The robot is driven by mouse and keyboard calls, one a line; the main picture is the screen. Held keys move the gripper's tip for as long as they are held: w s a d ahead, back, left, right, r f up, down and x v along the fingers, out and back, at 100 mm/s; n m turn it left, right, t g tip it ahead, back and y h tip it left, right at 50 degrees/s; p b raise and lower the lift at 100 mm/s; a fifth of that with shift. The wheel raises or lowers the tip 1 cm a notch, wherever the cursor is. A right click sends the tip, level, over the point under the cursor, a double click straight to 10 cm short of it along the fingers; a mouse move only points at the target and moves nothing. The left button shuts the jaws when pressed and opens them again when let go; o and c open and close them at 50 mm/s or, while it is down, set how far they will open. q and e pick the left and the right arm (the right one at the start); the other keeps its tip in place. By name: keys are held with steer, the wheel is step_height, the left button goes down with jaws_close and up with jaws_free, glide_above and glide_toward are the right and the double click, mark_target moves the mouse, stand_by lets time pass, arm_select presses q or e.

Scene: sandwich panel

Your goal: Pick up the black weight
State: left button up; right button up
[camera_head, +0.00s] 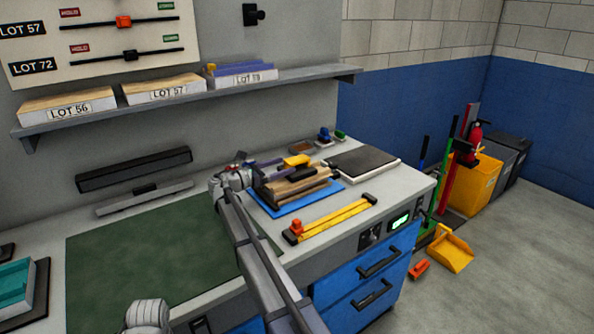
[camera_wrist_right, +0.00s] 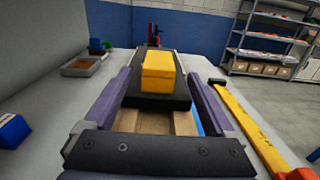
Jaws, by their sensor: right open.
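The black weight (camera_wrist_right: 160,97) is a dark slab with a yellow block (camera_wrist_right: 158,70) on top. In the head view the weight (camera_head: 302,174) lies on a stack of wooden pieces (camera_head: 290,188) on a blue sheet (camera_head: 296,201), at the right part of the bench. My right gripper (camera_head: 278,168) is open beside it, over the stack. In the right wrist view the purple fingers (camera_wrist_right: 158,82) stand left and right of the slab and yellow block. I cannot tell whether they touch.
A yellow bar (camera_head: 335,218) with orange-red end lies in front of the stack. A dark flat panel (camera_head: 362,163) lies behind right, and small trays (camera_head: 301,147) stand at the back. A green mat (camera_head: 150,255) lies clear to the left.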

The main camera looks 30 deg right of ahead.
steer(key=shift+w+d, duration=0.15)
steer(key=shift+d, duration=1.15)
steer(key=shift+w+d, duration=0.15)
steer(key=shift+d, duration=1.15)
jaws_close()
steer(key=shift+r, duration=0.1)
